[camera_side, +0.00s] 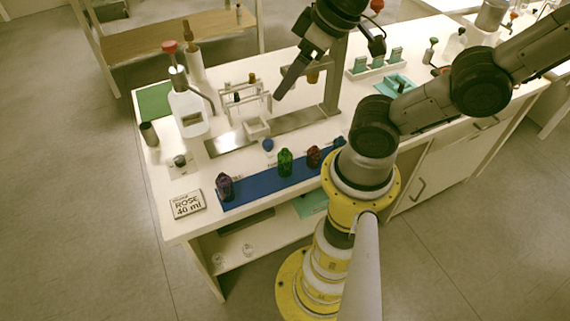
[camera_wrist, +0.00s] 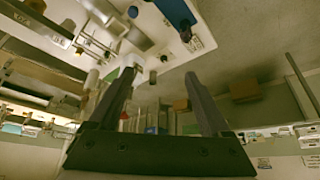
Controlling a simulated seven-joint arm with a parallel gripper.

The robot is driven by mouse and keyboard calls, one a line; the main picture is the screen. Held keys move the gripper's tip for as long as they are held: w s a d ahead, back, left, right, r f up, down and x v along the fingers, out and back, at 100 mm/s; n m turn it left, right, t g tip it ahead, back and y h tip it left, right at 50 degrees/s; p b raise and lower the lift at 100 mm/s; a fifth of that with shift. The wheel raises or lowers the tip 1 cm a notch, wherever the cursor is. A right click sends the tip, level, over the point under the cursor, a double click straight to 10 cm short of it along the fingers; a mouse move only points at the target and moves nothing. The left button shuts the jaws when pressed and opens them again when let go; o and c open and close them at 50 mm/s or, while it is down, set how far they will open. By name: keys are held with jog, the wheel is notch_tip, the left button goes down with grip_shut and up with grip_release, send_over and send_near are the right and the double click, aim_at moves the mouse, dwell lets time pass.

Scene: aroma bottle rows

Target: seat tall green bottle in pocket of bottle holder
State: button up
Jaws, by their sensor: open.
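A green bottle (camera_side: 285,162) stands upright on the blue strip (camera_side: 250,188) along the bench's near edge. A purple bottle (camera_side: 224,186) and a dark red bottle (camera_side: 314,156) stand on either side of it. I cannot tell for sure which piece is the bottle holder; a white rack (camera_side: 244,98) with small dark-capped items stands farther back. My gripper (camera_side: 282,93) is above the bench, behind and well apart from the green bottle. In the wrist view my gripper (camera_wrist: 160,78) has its fingers wide apart with nothing between them.
A large clear bottle with a dispenser (camera_side: 188,112) stands at the left, near a ROSE 40 ml sign (camera_side: 187,205). A small white tray (camera_side: 257,128) sits by a metal plate (camera_side: 225,143). A teal tray (camera_side: 400,83) lies at the back right. A post rises beside my gripper.

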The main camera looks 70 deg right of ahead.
jog(key=m+g, duration=0.4)
jog(key=m, duration=0.7)
send_over(285, 153)
jog(key=w, duration=0.2)
notch_tip(285, 153, down, 6)
jog(key=f, duration=0.1)
jog(key=f+m, duration=0.1)
jog(key=f, duration=0.5)
jog(key=s+f+m+g+y, duration=0.1)
jog(key=f, duration=0.5)
jog(key=f+m+g, duration=0.1)
jog(key=f, duration=0.6)
jog(key=shift+s+d+y, duration=0.3)
jog(key=shift+s+d, duration=0.05)
jog(key=shift+d, duration=0.05)
grip_shut()
